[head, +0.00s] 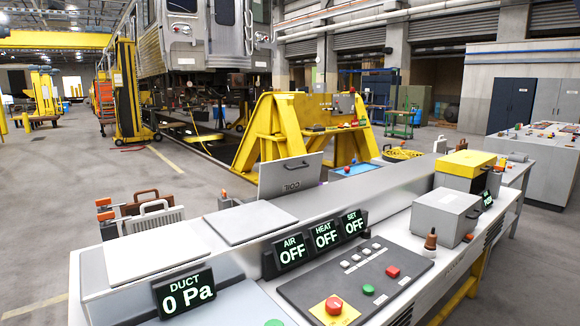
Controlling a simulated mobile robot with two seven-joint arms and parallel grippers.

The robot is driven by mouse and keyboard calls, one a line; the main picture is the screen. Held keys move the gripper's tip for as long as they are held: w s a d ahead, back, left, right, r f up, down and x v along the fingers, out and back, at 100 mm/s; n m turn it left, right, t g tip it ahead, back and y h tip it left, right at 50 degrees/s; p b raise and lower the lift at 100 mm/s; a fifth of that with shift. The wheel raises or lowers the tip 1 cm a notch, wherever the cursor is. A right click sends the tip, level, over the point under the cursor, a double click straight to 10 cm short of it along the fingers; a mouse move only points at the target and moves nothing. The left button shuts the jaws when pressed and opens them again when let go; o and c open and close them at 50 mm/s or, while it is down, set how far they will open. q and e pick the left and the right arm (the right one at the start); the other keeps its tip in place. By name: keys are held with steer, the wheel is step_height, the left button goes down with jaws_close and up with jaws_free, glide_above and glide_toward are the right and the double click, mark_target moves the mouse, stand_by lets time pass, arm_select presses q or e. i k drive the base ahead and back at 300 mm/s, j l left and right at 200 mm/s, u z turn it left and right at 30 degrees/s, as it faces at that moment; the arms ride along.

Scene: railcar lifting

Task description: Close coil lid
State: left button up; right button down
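The coil lid (289,180) is a grey panel standing raised, nearly upright, behind the console in the head view. It has upside-down lettering that seems to read COIL, and a dark handle (294,163) near its top edge. Two pale flat lids, one at the left (155,248) and one in the middle (243,222), lie flat on the console top to its left. The opening under the raised lid is mostly hidden from this angle. Neither of my grippers shows in this view.
The console front has a DUCT display (184,291), AIR, HEAT and SET displays (325,235) reading OFF, and a button panel (350,283). A grey box (444,212) and a yellow-topped box (466,170) stand at right. Handled panels (155,216) stand behind at left.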

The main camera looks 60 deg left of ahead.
mark_target(278, 179)
steer(key=i+u, duration=0.35)
steer(key=u, duration=0.15)
steer(key=i+l+u, duration=0.2)
steer(key=i+u, duration=0.25)
steer(key=i+l+u, duration=0.2)
steer(key=u, duration=0.3)
